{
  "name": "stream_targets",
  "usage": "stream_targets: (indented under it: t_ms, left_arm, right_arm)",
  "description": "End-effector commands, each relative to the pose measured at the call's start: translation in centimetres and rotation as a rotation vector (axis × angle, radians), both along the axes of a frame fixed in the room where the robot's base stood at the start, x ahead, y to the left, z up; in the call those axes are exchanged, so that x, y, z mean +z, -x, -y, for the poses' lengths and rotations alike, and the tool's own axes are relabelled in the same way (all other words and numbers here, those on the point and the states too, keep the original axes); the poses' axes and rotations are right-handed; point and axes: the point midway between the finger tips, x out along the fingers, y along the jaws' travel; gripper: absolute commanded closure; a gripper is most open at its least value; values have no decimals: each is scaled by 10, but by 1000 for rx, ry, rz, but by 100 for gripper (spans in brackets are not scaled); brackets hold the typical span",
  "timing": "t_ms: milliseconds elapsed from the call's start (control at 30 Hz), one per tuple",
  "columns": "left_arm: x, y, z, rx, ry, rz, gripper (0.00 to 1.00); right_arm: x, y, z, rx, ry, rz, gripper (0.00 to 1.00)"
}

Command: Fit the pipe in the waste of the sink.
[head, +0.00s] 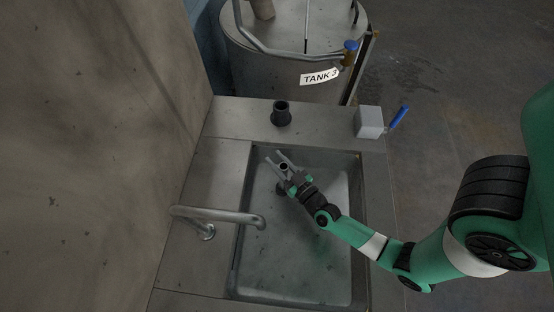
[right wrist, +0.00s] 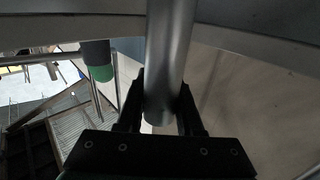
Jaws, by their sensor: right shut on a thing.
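The steel sink (head: 300,262) fills the middle of the head view. My right gripper (head: 280,164) is over the back part of its basin, shut on the pipe (head: 284,166). In the head view I look down on the pipe's round open end, between the fingers. In the right wrist view the grey metal pipe (right wrist: 170,55) runs between both fingers of the right gripper (right wrist: 160,105). A dark patch on the basin floor beside the gripper may be the waste, mostly hidden by the gripper. I cannot tell whether the pipe touches it. My left gripper is not in view.
A curved tap (head: 225,215) reaches over the basin's left edge. A black cup-shaped piece (head: 281,114) stands on the ledge behind the sink, with a grey box (head: 369,122) with a blue lever to its right. Tank 3 (head: 290,68) stands behind. A wall rises at left.

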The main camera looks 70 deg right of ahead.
Motion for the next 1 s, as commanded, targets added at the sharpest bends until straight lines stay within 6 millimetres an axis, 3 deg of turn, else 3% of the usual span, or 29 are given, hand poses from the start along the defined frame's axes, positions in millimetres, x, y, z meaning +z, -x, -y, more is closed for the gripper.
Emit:
stream_targets:
  t_ms: [33,200,633,1000]
  left_arm:
    - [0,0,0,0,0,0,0]
    - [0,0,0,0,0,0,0]
    - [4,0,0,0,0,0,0]
    - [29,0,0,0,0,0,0]
  right_arm:
    - [1,0,0,0,1,1,61]
    - [0,0,0,0,1,1,30]
    - [1,10,-6,1,-1,-3,30]
    - [3,78,-50,11,-1,-3,30]
